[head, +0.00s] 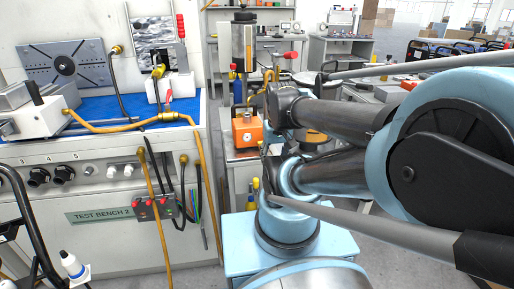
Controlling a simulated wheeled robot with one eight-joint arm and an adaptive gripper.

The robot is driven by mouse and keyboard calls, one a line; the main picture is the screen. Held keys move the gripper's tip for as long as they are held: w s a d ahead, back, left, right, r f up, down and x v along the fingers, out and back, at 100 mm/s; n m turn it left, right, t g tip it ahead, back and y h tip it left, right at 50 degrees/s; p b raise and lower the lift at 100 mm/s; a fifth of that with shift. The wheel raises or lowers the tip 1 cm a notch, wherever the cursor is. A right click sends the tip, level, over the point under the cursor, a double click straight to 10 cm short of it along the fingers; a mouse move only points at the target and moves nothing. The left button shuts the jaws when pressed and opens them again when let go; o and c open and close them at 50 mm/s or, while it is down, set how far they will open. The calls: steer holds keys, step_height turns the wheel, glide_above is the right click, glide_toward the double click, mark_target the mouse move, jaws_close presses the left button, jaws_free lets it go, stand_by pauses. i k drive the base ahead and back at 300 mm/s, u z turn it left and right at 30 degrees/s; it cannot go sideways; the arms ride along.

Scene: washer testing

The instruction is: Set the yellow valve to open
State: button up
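A small yellow valve-like fitting (158,71) stands at the top of a white block (178,88) on the blue-topped test bench, at the upper left of the head view. Its handle is too small for me to tell whether it is set open or shut. A second yellow-brass fitting (168,116) sits in the yellow hose at the bench's front edge. My gripper (259,103) appears as a dark shape at the end of my arm, right of the bench and apart from both fittings. Its fingers are small and partly hidden, so its opening is unclear.
The test bench (95,240) has black knobs on its front and hoses hanging down its right side. An orange box (246,130) sits on a lower bench beyond my arm. Grey floor shows right of the bench.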

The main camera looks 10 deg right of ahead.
mark_target(255, 181)
steer(key=u, duration=0.55)
steer(key=k, duration=1.65)
steer(key=z, duration=1)
steer(key=i, duration=0.95)
steer(key=u, duration=0.05)
